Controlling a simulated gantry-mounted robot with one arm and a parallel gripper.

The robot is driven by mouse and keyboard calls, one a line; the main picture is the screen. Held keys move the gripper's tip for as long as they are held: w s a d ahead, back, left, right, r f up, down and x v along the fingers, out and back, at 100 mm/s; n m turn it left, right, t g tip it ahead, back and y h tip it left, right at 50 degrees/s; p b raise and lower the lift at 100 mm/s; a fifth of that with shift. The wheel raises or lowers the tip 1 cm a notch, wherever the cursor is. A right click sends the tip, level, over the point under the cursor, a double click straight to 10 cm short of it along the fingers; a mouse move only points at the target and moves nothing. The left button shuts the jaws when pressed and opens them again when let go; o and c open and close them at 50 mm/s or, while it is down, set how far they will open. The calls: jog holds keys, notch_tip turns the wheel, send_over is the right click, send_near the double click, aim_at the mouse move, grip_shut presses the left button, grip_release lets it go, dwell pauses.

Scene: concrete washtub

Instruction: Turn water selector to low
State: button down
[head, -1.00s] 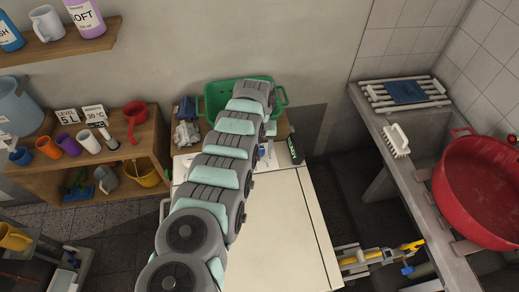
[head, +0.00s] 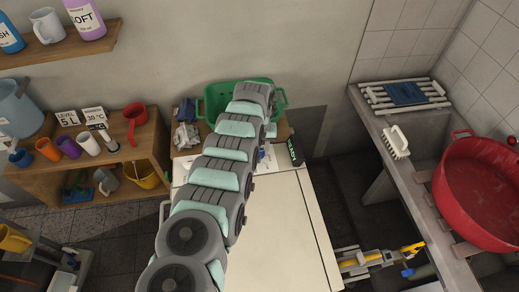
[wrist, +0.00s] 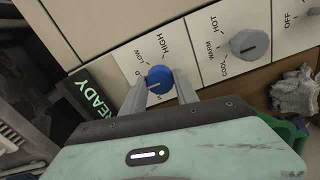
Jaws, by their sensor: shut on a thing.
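The water selector is a blue round knob (wrist: 158,79) on the white washer panel, with LOW and HIGH printed above it in the wrist view. My gripper (wrist: 160,86) is shut on this knob, with one grey finger on each side of it. A pale line shows on the knob's face, but I cannot tell surely which label it points to.
A grey temperature knob (wrist: 249,44) sits right of the blue knob. A dark READY display (wrist: 87,98) is at the left. In the head view, a green basket (head: 215,97) stands behind the washer (head: 275,235), and a red tub (head: 480,190) is at right.

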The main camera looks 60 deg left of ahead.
aim_at(260, 151)
dwell(0.3)
jog(key=m, duration=0.4)
jog(key=shift+m+p, duration=0.4)
jog(key=m, duration=0.6)
dwell(0.5)
jog(key=c, duration=0.9)
grip_release()
jog(key=shift+c, duration=0.2)
jog(key=shift+r, duration=0.1)
notch_tip(260, 151, up, 11)
jog(key=p, duration=0.1)
jog(key=shift+f, duration=0.2)
